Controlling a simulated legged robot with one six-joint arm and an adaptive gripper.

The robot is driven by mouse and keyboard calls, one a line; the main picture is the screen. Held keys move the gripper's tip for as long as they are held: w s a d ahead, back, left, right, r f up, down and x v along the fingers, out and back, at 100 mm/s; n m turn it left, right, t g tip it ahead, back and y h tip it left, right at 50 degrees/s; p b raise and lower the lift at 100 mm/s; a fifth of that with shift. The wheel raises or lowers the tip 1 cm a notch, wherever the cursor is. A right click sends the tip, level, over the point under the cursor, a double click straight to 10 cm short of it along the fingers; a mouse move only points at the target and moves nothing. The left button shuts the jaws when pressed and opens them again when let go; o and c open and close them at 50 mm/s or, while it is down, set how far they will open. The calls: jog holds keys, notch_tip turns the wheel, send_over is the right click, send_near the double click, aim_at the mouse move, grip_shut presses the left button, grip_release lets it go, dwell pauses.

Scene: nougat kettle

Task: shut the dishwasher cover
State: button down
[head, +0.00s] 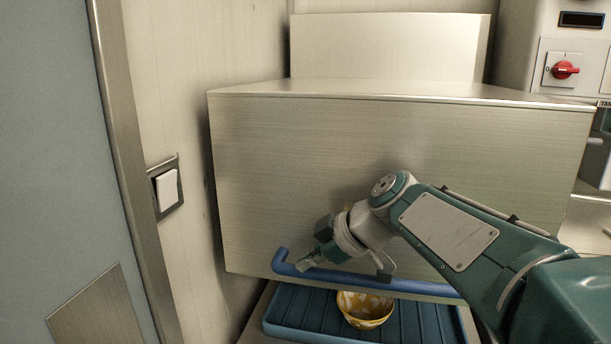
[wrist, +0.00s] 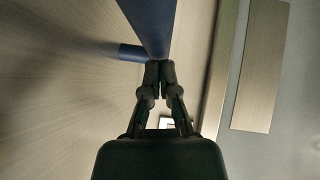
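The dishwasher cover (head: 290,165) is a large brushed-steel hood. It is raised, with a gap between its lower edge and the blue rack below. A blue bar handle (head: 340,276) runs along its lower front edge and also shows in the wrist view (wrist: 150,22). My gripper (head: 303,264) is at the left end of this handle, in front of the cover. In the wrist view my gripper (wrist: 161,66) has its fingertips together, right by the bend of the bar. I cannot tell whether they touch it. My arm hides part of the cover's right side.
A yellow patterned bowl (head: 366,310) sits in the blue rack (head: 285,312) under the cover. A wall with a white switch (head: 167,189) and a grey door (head: 55,150) stand close on the left. A control box with a red knob (head: 565,70) is at the back right.

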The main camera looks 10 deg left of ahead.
notch_tip(320, 180, down, 21)
jog(key=shift+f, duration=0.2)
jog(key=shift+d+f, duration=0.1)
jog(key=s+d+r, duration=0.2)
jog(key=d+r, duration=0.4)
jog(key=r, duration=0.5)
jog(key=shift+s+d+r, duration=0.25)
jog(key=shift+r, duration=0.05)
jog(key=s+d+f+m+t+h, duration=0.1)
jog(key=s+d+m+t+h, duration=0.2)
jog(key=s+d+m+h, duration=0.5)
jog(key=s+d+m, duration=0.9)
jog(key=s+m, duration=0.1)
jog(key=shift+h, duration=0.4)
